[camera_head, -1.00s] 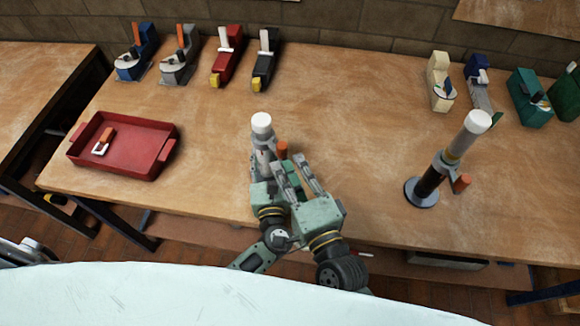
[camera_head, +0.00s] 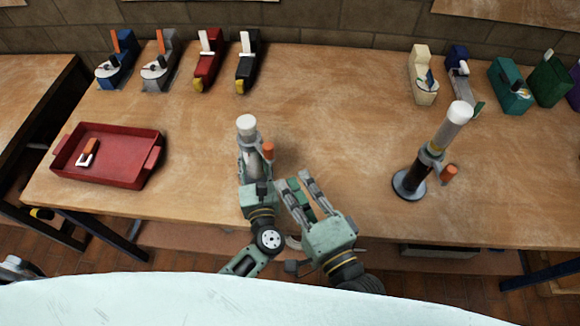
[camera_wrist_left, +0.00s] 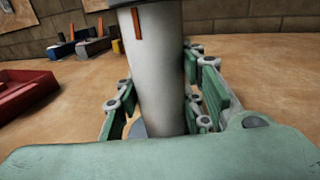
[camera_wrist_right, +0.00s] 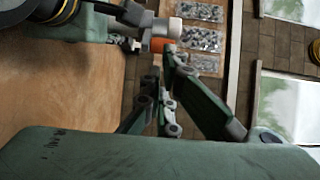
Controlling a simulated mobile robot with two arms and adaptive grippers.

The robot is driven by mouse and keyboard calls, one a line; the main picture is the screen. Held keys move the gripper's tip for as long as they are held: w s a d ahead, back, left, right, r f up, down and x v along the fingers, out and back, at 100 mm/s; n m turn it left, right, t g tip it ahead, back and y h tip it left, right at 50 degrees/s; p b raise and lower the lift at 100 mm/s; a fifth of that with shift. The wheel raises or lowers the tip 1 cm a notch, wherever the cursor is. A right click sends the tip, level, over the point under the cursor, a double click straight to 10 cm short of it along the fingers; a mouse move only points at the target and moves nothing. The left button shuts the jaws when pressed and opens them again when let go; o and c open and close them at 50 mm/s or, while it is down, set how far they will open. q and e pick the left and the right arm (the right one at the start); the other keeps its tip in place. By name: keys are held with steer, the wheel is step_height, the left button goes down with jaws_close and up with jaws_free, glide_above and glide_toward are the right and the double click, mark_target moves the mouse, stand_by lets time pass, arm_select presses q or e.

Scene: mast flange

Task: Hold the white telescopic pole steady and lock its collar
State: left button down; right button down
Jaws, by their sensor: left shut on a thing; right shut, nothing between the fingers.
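The white telescopic pole (camera_head: 247,127) stands upright near the front of the table, with a white cap and an orange collar lever (camera_head: 267,150) on its right side. My left gripper (camera_head: 256,172) is shut around the pole below the collar. The left wrist view shows the white tube (camera_wrist_left: 157,75) between its green-padded fingers, with the dark collar edge above. My right gripper (camera_head: 294,182) is shut and empty, right of the pole and clear of the lever. In the right wrist view, the lever (camera_wrist_right: 158,45) shows beyond its fingers, partly hidden. Whether the collar is locked cannot be told.
A second pole (camera_head: 434,150), dark below and white above, leans on a round base at right. A red tray (camera_head: 130,172) holding a small orange-and-white clamp stands at left. Several coloured clamp tools line the back edge. The table's middle is clear.

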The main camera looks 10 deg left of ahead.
steer(key=s, duration=0.4)
steer(key=w+d+n+g+y, duration=0.2)
steer(key=w+d, duration=0.1)
steer(key=w, duration=0.4)
steer(key=w+d+n+g+y, duration=0.2)
steer(key=w+d+y, duration=0.15)
steer(key=w, duration=0.25)
steer(key=f+x, duration=0.1)
steer(key=x, duration=0.9)
steer(key=s, duration=0.2)
steer(key=s+a+h, duration=0.1)
steer(key=shift+s, duration=0.4)
